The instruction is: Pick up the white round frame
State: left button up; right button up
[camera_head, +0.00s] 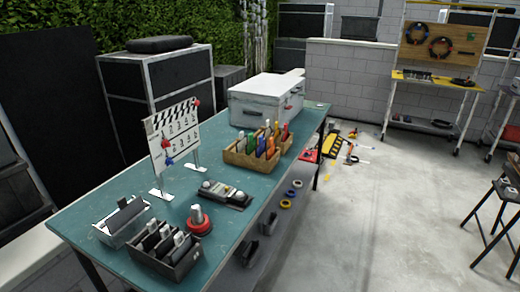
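I cannot make out a white round frame in the head view. Round things that show are two dark rings with coloured parts hung on a wooden board (462,42) at the back right. Several small tape-like rings, one of them yellow (286,204), lie on the floor beside the table. A red round base with a pale upright cylinder (197,214) stands on the teal table (120,190). Neither of my grippers is in view.
On the table are a white board (174,134) on a stand, a grey-white case (266,101), a wooden organizer (240,158) and a dark divided box (164,262). Tools lie on the floor beyond. A black folding stand (492,226) is at right; the grey floor (390,210) between is clear.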

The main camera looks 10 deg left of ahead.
aim_at(268, 131)
jog(key=i+l+u, duration=0.15)
jog(key=i+l, duration=1.15)
jog(key=i, duration=0.15)
